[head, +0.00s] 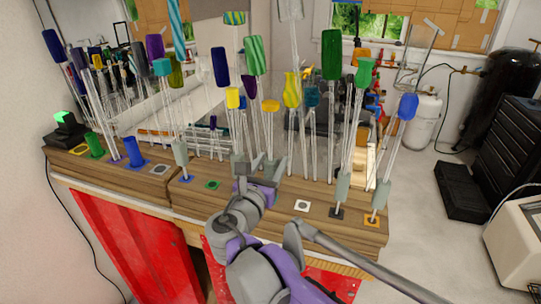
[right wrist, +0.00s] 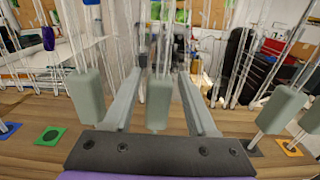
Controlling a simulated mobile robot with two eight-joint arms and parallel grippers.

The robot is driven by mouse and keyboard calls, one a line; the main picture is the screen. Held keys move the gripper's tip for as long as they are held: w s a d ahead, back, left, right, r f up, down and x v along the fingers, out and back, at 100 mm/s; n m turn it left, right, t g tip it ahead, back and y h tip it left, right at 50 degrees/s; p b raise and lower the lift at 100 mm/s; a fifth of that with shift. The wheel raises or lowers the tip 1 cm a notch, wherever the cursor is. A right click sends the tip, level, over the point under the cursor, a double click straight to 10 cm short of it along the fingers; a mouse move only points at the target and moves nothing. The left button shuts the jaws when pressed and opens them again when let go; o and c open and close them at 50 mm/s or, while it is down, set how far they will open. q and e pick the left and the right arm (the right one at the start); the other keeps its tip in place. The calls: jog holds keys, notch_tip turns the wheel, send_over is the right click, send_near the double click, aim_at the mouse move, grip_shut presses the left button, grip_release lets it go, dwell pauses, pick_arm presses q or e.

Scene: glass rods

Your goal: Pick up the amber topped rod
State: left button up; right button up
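Several glass rods with coloured tops stand upright on a wooden bench. A small amber-yellow top (head: 271,105) is near the middle in the head view, with a brighter yellow top (head: 232,98) to its left and a twisted yellow one (head: 292,90) to its right. I cannot tell for sure which is the amber one. My right gripper (head: 257,166) is low among the middle rods. In the right wrist view its fingers are open, on either side of a grey-green sleeve (right wrist: 158,105), with gaps visible. The top of that rod is out of that view. My left gripper is not in view.
Other sleeved rods stand close by, one with a blue top (head: 408,106) at the right and another sleeve (right wrist: 87,95) left of the fingers. The wooden bench (head: 330,205) has coloured square markers along its front.

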grip_shut()
jog(key=shift+w, duration=0.1)
